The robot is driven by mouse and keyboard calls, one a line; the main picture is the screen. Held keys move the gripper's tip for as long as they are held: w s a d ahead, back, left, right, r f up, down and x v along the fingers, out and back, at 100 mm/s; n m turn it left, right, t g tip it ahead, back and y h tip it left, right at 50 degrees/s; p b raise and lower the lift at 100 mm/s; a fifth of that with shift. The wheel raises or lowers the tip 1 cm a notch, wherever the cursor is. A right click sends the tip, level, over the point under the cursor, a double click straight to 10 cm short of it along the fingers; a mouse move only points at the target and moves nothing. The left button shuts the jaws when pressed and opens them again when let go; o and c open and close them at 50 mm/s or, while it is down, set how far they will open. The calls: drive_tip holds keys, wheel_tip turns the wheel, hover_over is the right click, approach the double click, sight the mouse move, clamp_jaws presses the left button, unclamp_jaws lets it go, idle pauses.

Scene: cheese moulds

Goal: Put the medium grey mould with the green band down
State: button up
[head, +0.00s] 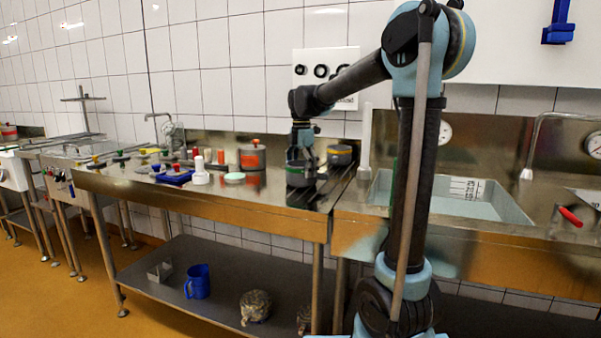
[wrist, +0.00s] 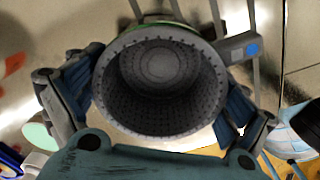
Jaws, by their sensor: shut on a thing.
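The medium grey mould (head: 298,177) is at the right end of the steel table. In the wrist view, I look into its open top and see a perforated grey inside (wrist: 160,100); a strip of its green band (wrist: 178,27) shows at the far rim. My gripper (head: 302,152) is over the mould in the head view. In the wrist view, its two fingers (wrist: 157,105) press on opposite sides of the mould. The mould looks upright and low over the steel top; I cannot tell whether its base touches.
A mould with a yellow band (head: 340,155) stands close by to the right, and one with an orange band (head: 252,158) to the left. A pale green disc (head: 234,177), a white bottle (head: 200,172) and a blue tray (head: 174,177) are further left. A sink (head: 450,200) is at right.

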drive_tip(key=o, duration=0.8)
wheel_tip(320, 180, up, 12)
drive_tip(key=shift+r, duration=0.1)
idle(0.4)
